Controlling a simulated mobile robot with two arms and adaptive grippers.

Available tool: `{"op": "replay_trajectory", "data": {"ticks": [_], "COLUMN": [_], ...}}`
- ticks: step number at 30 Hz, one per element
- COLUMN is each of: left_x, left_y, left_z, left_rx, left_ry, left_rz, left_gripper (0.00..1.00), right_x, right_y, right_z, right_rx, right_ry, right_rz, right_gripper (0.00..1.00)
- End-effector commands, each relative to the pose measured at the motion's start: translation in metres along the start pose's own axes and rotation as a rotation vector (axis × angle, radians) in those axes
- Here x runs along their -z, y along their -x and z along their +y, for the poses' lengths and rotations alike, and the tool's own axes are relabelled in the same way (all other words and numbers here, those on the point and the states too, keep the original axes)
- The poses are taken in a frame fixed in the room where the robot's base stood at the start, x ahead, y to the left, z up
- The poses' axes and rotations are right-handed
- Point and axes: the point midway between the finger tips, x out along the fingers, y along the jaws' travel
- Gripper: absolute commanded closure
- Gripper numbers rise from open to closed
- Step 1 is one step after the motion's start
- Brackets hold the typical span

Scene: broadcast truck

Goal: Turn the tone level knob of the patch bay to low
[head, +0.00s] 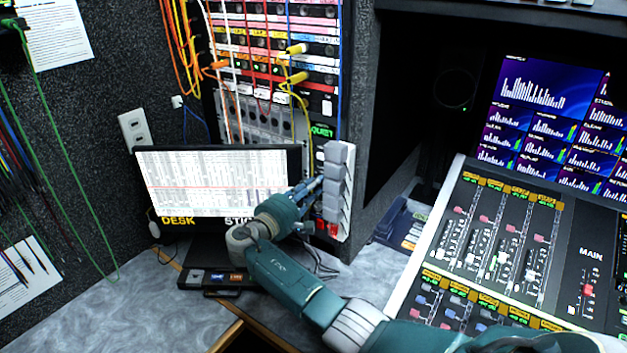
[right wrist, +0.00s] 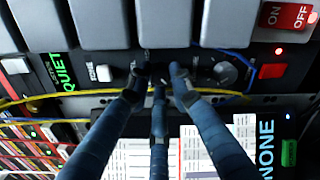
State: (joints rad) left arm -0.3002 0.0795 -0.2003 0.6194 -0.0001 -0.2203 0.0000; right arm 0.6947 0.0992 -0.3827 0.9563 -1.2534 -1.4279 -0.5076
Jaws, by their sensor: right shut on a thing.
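The patch bay (head: 270,45) is the rack of labelled rows and plugged cables at the top middle of the head view. My right gripper (head: 318,186) reaches its lower right part, beside a column of grey blocks. In the right wrist view, my right gripper (right wrist: 158,78) has its fingers closed together against a dark panel strip (right wrist: 205,88). It is shut on a small knob there, which the fingertips almost wholly hide, so its pointer setting cannot be read. My left gripper is not in view.
A monitor (head: 218,183) stands left of my right gripper. Grey blocks (head: 338,185) jut out close beside the fingers. Yellow and blue cables (right wrist: 250,52) cross near the strip. A mixing console (head: 500,240) fills the right side.

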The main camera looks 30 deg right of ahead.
Motion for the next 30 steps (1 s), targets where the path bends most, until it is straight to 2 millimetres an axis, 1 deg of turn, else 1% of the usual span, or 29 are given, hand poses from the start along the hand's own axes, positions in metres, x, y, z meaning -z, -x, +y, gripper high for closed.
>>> {"op": "replay_trajectory", "data": {"ticks": [1, 15, 21, 30], "left_x": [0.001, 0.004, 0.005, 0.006], "left_y": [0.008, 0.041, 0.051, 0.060], "left_z": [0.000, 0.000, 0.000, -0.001], "left_rx": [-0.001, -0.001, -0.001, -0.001], "left_ry": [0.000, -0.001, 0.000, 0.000], "left_rz": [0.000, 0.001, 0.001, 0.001], "left_gripper": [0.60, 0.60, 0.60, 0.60], "right_x": [-0.001, 0.000, 0.000, 0.001], "right_y": [0.001, 0.001, 0.001, 0.002], "right_z": [0.004, 0.002, 0.001, -0.001], "right_rx": [-0.001, 0.000, -0.001, 0.001], "right_ry": [0.047, 0.487, 0.642, 0.789], "right_rz": [0.004, 0.004, 0.004, 0.005], "right_gripper": [1.00, 1.00, 1.00, 1.00]}}
